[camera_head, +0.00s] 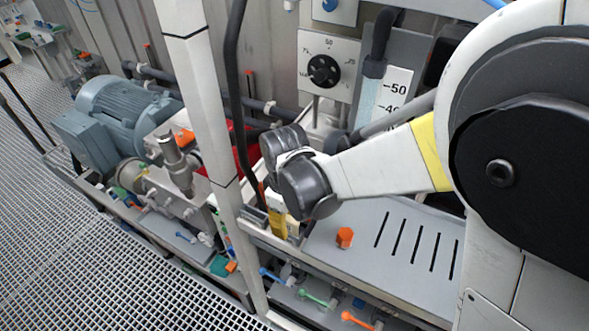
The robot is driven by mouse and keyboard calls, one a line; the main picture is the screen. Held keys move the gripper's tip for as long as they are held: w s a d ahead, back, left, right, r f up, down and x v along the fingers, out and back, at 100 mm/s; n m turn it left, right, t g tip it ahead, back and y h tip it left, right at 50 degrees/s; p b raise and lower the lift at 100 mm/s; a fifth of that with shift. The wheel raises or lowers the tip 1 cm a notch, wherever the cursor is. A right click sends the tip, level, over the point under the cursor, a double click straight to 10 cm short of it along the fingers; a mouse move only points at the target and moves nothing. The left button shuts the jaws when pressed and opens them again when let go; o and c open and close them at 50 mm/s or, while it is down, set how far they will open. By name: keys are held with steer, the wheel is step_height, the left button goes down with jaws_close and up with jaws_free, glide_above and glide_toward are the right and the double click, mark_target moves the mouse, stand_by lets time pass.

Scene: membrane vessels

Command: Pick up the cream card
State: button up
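My arm reaches in from the right and ends in dark grey wrist joints above the left end of a grey slotted panel. I cannot make out my gripper's fingers; they are hidden behind or below the wrist. Just under the wrist, a small cream piece (294,227) shows beside an upright yellow piece (278,223) at the panel's left edge. The cream piece may be the cream card, but it is partly covered and too small to be sure. I cannot tell whether anything touches it.
An orange hexagonal piece (344,237) stands on the slotted panel (390,262). A white upright post (203,95) and a black hose (233,80) stand left of my wrist. A dial (323,70) and a scale (393,92) are behind. Several coloured-handled valves sit below the panel.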

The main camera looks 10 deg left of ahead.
steer(key=shift+f, duration=0.35)
jaws_close()
